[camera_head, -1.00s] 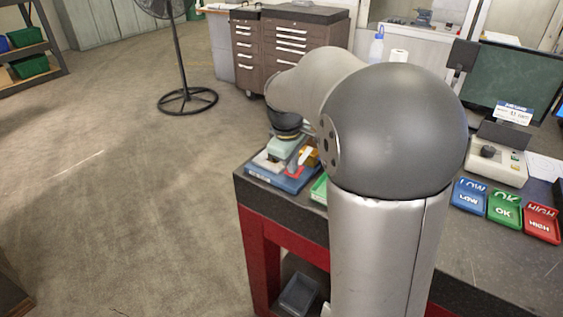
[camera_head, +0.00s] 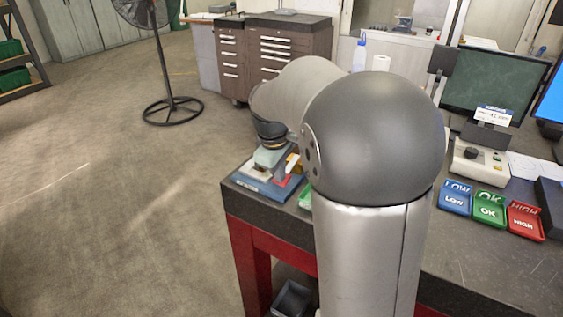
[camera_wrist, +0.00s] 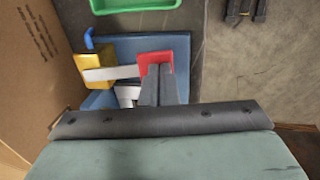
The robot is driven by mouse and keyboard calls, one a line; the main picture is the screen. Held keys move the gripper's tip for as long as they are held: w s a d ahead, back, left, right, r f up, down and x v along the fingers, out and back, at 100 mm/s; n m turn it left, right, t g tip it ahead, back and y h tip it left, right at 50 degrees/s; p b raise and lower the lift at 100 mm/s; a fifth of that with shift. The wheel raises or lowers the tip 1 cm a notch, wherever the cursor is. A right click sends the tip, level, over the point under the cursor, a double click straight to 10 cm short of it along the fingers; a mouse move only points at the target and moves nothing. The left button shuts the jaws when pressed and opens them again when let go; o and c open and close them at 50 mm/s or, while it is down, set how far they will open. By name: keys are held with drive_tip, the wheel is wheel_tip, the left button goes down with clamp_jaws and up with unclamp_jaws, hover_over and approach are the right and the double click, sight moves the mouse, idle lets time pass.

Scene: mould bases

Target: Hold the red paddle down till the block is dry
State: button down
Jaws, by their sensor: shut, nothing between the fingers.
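In the wrist view my gripper (camera_wrist: 158,70) is shut and empty, its two fingers together over the red paddle (camera_wrist: 155,57). Whether the fingertips touch the paddle I cannot tell. A pale flat bar (camera_wrist: 110,73) runs from the paddle to a yellow block (camera_wrist: 93,77) with a blue nozzle (camera_wrist: 90,40). All of this sits on a blue base (camera_wrist: 125,45). A whitish piece (camera_wrist: 127,93) lies below the bar, partly hidden by the fingers. The block's wetness cannot be seen. In the head view my arm hides most of this, but the blue base (camera_head: 255,187) shows at the bench corner.
A green tray (camera_wrist: 135,4) lies beyond the base. A cardboard-brown surface (camera_wrist: 30,70) stands close at the left of the wrist view. Blue LOW (camera_head: 455,200), green OK (camera_head: 489,209) and red HIGH (camera_head: 524,222) trays sit on the bench at right.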

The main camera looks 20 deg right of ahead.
drive_tip(key=shift+s+d+f, duration=0.1)
drive_tip(key=shift+s+f, duration=0.1)
idle(0.7)
drive_tip(key=s+a+r+p, duration=0.1)
drive_tip(key=a+r+p, duration=0.1)
drive_tip(key=r, duration=1.2)
drive_tip(key=shift+s+a, duration=0.4)
drive_tip(key=shift+a, duration=0.1)
drive_tip(key=s+a+f+m+y, duration=0.1)
drive_tip(key=s+a+f+m, duration=0.1)
drive_tip(key=s+f, duration=0.6)
drive_tip(key=s+a+f+m+g, duration=0.1)
drive_tip(key=s+a+f+m, duration=0.2)
drive_tip(key=s+f, duration=0.6)
drive_tip(key=s+m, duration=0.2)
drive_tip(key=s, duration=0.3)
drive_tip(key=shift+s+a+y, duration=0.2)
drive_tip(key=shift+a+y, duration=0.15)
drive_tip(key=shift+y, duration=0.05)
